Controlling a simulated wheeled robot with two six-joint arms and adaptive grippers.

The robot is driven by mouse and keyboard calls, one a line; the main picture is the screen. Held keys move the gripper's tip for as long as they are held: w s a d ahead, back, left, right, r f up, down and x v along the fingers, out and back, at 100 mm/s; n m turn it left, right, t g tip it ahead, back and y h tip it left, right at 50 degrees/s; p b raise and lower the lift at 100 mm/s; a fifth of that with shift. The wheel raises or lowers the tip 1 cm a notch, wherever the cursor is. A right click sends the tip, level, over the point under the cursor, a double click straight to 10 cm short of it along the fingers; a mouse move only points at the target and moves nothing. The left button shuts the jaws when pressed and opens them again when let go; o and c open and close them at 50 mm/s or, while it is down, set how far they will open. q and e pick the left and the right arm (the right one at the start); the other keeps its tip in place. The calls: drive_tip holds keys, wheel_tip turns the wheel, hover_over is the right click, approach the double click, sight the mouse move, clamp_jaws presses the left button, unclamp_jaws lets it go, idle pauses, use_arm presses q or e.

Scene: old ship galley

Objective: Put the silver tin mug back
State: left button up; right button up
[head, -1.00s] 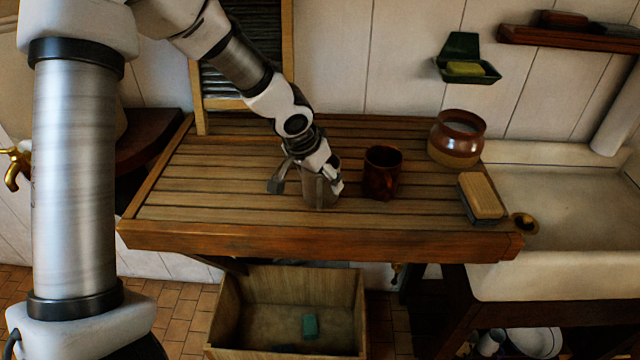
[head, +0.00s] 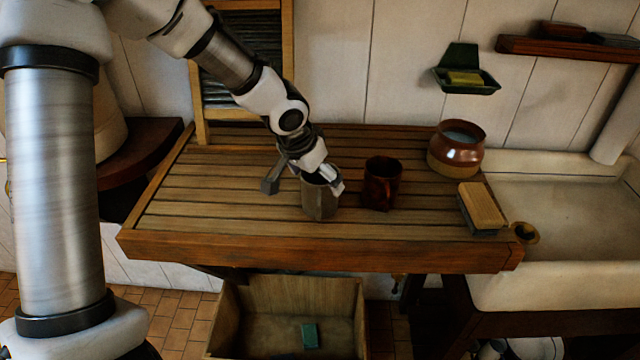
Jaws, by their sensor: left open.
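The silver tin mug (head: 319,204) stands upright on the slatted wooden draining board (head: 230,210), near its middle front. My left gripper (head: 305,186) is open just above and behind the mug. One finger is to the left of the mug and the other is over its right rim; whether they touch it I cannot tell. The gripper hides part of the mug's rim. My right gripper is not in view.
A dark red-brown mug (head: 381,184) stands close to the right of the tin mug. A brown jar (head: 456,149) and a scrubbing brush (head: 482,207) are further right, beside the sink (head: 560,215). A wooden crate (head: 290,290) is below. The board's left part is clear.

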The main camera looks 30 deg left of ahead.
use_arm(q)
drive_tip(key=v, duration=0.9)
